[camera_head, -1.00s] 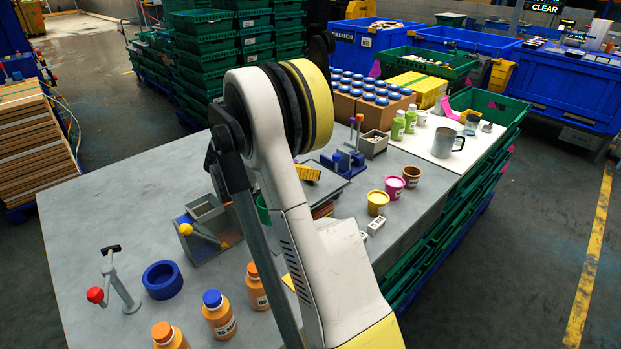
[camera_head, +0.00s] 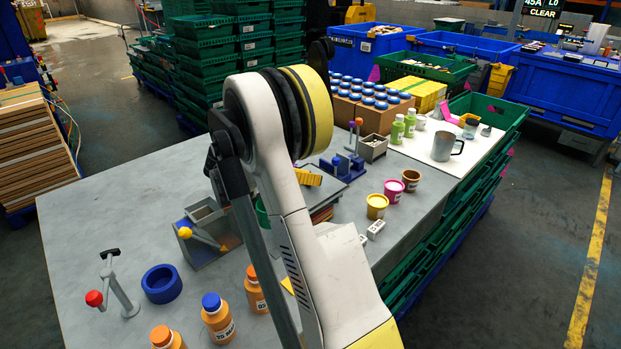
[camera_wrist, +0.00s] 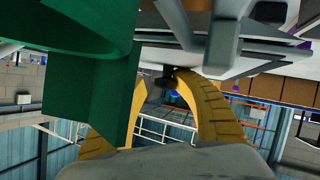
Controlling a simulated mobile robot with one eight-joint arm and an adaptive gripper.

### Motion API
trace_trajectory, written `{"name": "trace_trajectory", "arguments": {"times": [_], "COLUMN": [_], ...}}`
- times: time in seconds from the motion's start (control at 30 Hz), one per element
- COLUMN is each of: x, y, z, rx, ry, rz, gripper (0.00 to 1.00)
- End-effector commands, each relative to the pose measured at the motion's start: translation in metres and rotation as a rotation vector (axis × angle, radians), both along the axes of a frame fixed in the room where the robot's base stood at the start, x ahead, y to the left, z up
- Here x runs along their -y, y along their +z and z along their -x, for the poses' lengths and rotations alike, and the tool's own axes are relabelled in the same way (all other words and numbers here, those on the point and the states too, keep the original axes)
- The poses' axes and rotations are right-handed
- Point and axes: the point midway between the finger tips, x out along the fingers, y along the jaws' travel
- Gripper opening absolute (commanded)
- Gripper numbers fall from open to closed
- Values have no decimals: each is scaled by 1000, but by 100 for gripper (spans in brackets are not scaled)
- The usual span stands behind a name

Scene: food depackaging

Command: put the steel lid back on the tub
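My gripper's two yellow ribbed fingers (camera_wrist: 162,92) curve in from both sides in the wrist view, with a gap between their tips. A small dark piece shows near the right tip; I cannot tell what it is. Nothing is clearly held. A large green object (camera_wrist: 92,95) overlaps the left finger from the upper left and hides part of it. In the head view my arm covers the middle of the table. A sliver of green (camera_head: 262,213) shows at its left edge, possibly a tub. I cannot make out the steel lid in either view.
Orange bottles (camera_head: 217,318), a blue ring (camera_head: 161,284) and a grey box with a yellow lever (camera_head: 200,240) stand left of my arm. Yellow (camera_head: 377,206), pink (camera_head: 394,190) and brown (camera_head: 411,179) tubs stand right. A steel mug (camera_head: 445,145) is farther back.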

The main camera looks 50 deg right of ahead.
Motion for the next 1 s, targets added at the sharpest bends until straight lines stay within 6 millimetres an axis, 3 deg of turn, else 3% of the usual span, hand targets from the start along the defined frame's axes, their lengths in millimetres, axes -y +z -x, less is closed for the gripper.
{"name": "trace_trajectory", "arguments": {"times": [0.17,0.6,0.87,1.0], "x": [-15,-86,-97,-108], "y": [10,48,53,66], "z": [-9,-48,-53,-48], "rx": [1,0,-2,-30], "ry": [3,2,10,109], "rz": [-4,-2,-12,-109], "gripper": [40,40,40,40]}}
